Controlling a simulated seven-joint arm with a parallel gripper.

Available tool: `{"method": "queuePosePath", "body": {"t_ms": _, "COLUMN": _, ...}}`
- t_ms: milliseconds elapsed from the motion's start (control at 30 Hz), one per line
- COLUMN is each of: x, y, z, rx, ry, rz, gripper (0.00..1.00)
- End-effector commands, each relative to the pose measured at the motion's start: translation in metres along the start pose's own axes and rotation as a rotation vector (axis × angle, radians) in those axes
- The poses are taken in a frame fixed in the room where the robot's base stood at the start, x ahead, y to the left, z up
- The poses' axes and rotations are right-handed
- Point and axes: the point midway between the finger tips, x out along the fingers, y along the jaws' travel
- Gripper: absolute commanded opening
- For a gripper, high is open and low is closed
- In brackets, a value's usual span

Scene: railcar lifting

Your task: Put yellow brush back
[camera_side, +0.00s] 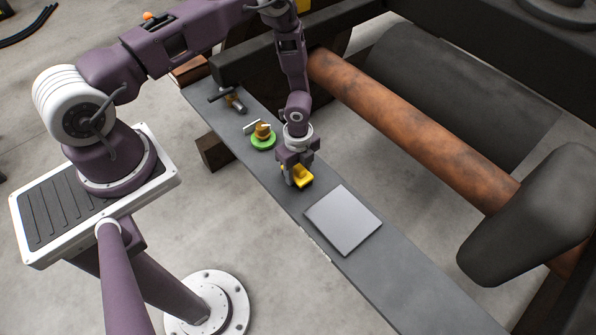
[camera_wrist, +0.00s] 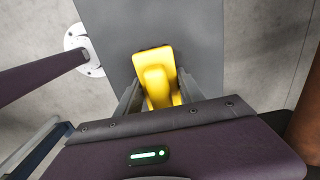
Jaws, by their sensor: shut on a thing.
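The yellow brush (camera_side: 301,178) is at my gripper (camera_side: 292,180), above or on the grey plank between the green-based object and the pale square plate. In the wrist view the yellow brush (camera_wrist: 155,75) shows between the two fingers of my gripper (camera_wrist: 157,98), which are shut on it. Its lower part is hidden by the gripper body. I cannot tell whether the brush touches the plank.
The grey plank (camera_side: 400,285) runs diagonally. A pale square plate (camera_side: 343,219) lies on it, front right of my gripper. A green-based object with an orange top (camera_side: 263,140) and a dark hammer-like tool (camera_side: 232,98) lie behind. A rusty axle (camera_side: 420,135) runs alongside.

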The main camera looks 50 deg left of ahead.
Motion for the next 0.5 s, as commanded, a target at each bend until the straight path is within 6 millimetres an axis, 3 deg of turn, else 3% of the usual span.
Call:
{"method": "queuePosePath", "body": {"t_ms": 333, "x": 0.0043, "y": -0.0004, "z": 0.0000, "rx": 0.000, "ry": 0.000, "rz": -0.001, "gripper": 0.07}}
{"method": "queuePosePath", "body": {"t_ms": 367, "x": 0.0044, "y": -0.0003, "z": 0.0000, "rx": 0.000, "ry": 0.000, "rz": 0.000, "gripper": 0.49}}
{"method": "queuePosePath", "body": {"t_ms": 433, "x": 0.0042, "y": -0.0004, "z": 0.0000, "rx": 0.000, "ry": 0.000, "rz": -0.001, "gripper": 0.63}}
{"method": "queuePosePath", "body": {"t_ms": 500, "x": 0.0041, "y": -0.0004, "z": 0.0000, "rx": 0.000, "ry": 0.000, "rz": -0.001, "gripper": 0.67}}
